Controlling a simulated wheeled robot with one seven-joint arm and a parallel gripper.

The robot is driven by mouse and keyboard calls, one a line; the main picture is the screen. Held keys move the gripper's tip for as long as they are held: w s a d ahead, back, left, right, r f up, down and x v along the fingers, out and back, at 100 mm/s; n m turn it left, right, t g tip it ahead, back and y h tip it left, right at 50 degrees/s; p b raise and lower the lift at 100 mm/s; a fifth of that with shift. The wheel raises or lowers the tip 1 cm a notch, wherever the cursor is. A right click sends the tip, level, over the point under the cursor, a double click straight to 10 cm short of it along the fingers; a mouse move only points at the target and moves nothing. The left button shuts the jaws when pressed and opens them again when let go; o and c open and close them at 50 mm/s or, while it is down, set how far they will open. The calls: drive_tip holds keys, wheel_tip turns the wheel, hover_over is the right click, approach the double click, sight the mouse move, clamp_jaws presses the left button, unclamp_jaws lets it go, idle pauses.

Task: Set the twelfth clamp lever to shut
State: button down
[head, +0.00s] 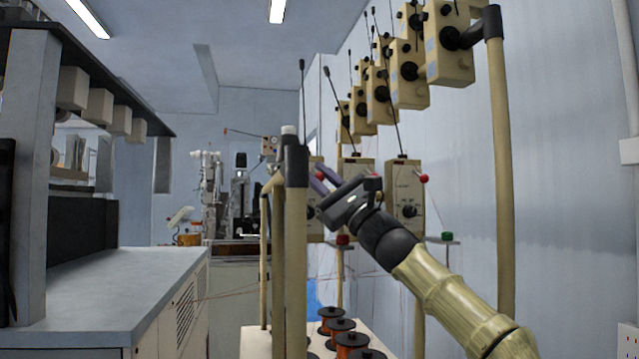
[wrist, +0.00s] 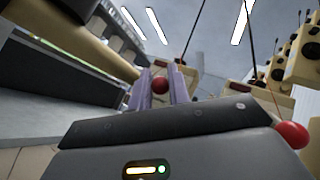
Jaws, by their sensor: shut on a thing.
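In the wrist view, a red ball knob (wrist: 160,85) of a clamp lever sits between the two purple fingers of my gripper (wrist: 163,92), which is shut on it. In the head view, my gripper (head: 321,181) reaches in from the lower right, its fingers beside a dark-topped beige post and in front of the cream tensioner boxes. Another red knob (wrist: 292,135) shows at the right of the wrist view. In the head view a red knob (head: 423,178) stands at the side of a cream box (head: 406,196). No lever numbers are readable.
The beige post (head: 296,250) stands close left of my gripper. A raised row of cream boxes (head: 409,75) with thin rods runs along the upper right. Copper spools (head: 341,326) stand below. A grey-topped bench (head: 120,275) fills the left.

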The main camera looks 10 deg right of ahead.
drive_tip(key=shift+f, duration=0.1)
drive_tip(key=c, duration=1.4)
unclamp_jaws()
drive_tip(key=shift+s+d+f+b, duration=0.2)
drive_tip(key=shift+d+f+b, duration=0.1)
drive_tip(key=shift+f+b, duration=0.1)
drive_tip(key=b+v, duration=0.7)
drive_tip(key=v, duration=0.9)
drive_tip(key=shift+s, duration=0.15)
drive_tip(key=shift+f, duration=0.1)
